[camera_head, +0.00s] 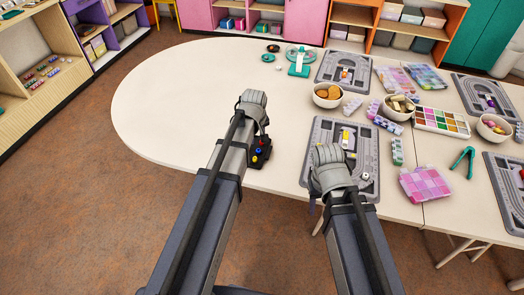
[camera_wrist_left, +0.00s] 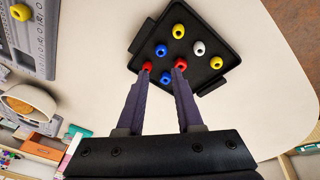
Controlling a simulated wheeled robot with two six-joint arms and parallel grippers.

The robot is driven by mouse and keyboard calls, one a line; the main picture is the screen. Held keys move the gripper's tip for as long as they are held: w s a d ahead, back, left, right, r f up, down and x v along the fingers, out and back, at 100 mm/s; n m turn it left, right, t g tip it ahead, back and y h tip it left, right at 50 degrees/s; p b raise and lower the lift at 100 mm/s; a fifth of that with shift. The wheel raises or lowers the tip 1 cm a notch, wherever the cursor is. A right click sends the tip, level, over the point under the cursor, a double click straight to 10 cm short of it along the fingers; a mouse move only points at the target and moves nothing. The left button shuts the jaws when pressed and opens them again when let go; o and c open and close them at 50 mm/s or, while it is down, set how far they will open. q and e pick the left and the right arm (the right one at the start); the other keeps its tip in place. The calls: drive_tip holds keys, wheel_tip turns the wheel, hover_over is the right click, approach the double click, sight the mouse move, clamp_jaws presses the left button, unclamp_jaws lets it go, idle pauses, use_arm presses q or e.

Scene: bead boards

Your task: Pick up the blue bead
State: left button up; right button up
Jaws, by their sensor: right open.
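A small black tray (camera_wrist_left: 203,22) holds several beads. One blue bead (camera_wrist_left: 161,50) lies in its middle; a second blue bead (camera_wrist_left: 166,78) lies near the edge closest to my gripper. Red beads (camera_wrist_left: 181,64) are by my fingertips, with yellow beads (camera_wrist_left: 178,31) and a white bead (camera_wrist_left: 199,48) farther off. My left gripper (camera_wrist_left: 164,70) is open and empty, its tips apart with the second blue bead showing between them. In the head view the tray (camera_head: 266,158) is partly behind my left arm. My right gripper (camera_head: 318,190), mostly hidden by its wrist, is over a grey bead board (camera_head: 312,133).
The pale table (camera_head: 160,110) is clear to the left. More grey boards, bowls such as the one with brown pieces (camera_head: 327,96), bead boxes and a pink case (camera_head: 425,184) crowd the right. A teal tool (camera_head: 464,160) lies there. Shelves stand behind.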

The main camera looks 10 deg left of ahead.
sight(258, 151)
use_arm(q)
drive_tip(key=shift+b+x, duration=1.2)
drive_tip(key=shift+x, duration=0.2)
drive_tip(key=shift+s+r, duration=0.1)
wheel_tip(258, 151, down, 5)
drive_tip(key=b, duration=0.4)
drive_tip(key=shift+d+r, duration=0.1)
drive_tip(key=shift+r, duration=0.15)
drive_tip(key=shift+w+f+b, duration=0.3)
drive_tip(key=shift+f+b, duration=0.15)
drive_tip(key=shift+b, duration=0.15)
drive_tip(key=shift+r, duration=0.1)
drive_tip(key=shift+c, duration=0.3)
clamp_jaws()
